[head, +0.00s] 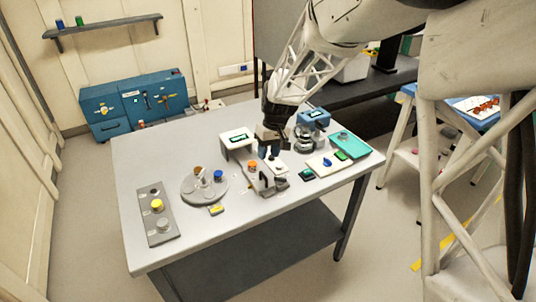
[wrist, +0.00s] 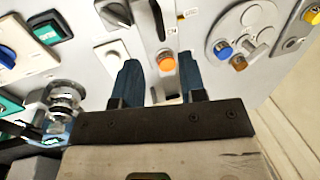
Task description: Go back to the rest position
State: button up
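My gripper (head: 268,148) is above the middle of the grey table (head: 140,190) in the head view, pointing down. In the wrist view its two blue fingers (wrist: 160,82) stand well apart, with nothing held between them. An orange-topped piece (wrist: 166,60) shows beyond the gap, on a light grey stand; it also shows in the head view (head: 252,165), beside and below the gripper. The gripper's fingertips are partly hidden against the equipment in the head view, so I cannot tell their exact height above the table.
A round grey tray (head: 192,196) holds several small coloured-top pieces. A grey plate (head: 157,228) with a yellow-topped piece lies at the left. A teal tray (head: 343,145), a blue-topped device (head: 313,117) and a white box (head: 238,138) stand nearby.

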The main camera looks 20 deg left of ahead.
dwell(0.3)
jog(key=s+d+r+m+t, duration=0.1)
jog(key=s+d+r, duration=0.35)
jog(key=d, duration=0.35)
jog(key=s+d+r+m, duration=0.2)
jog(key=s+d+r, duration=0.25)
jog(key=d, duration=0.25)
jog(key=s+d+r+m+t, duration=0.1)
jog(key=s+d+r, duration=0.35)
jog(key=d, duration=0.35)
jog(key=s+d+r+m+t+h, duration=0.1)
jog(key=s+d+m, duration=0.1)
jog(key=s+d, duration=0.5)
jog(key=s+d+r+m+t, duration=0.1)
jog(key=s+d+m, duration=0.2)
jog(key=s+d, duration=0.5)
jog(key=s, duration=0.5)
jog(key=shift+s+d+h, duration=0.2)
jog(key=shift+s+h, duration=0.05)
jog(key=shift+h, duration=0.15)
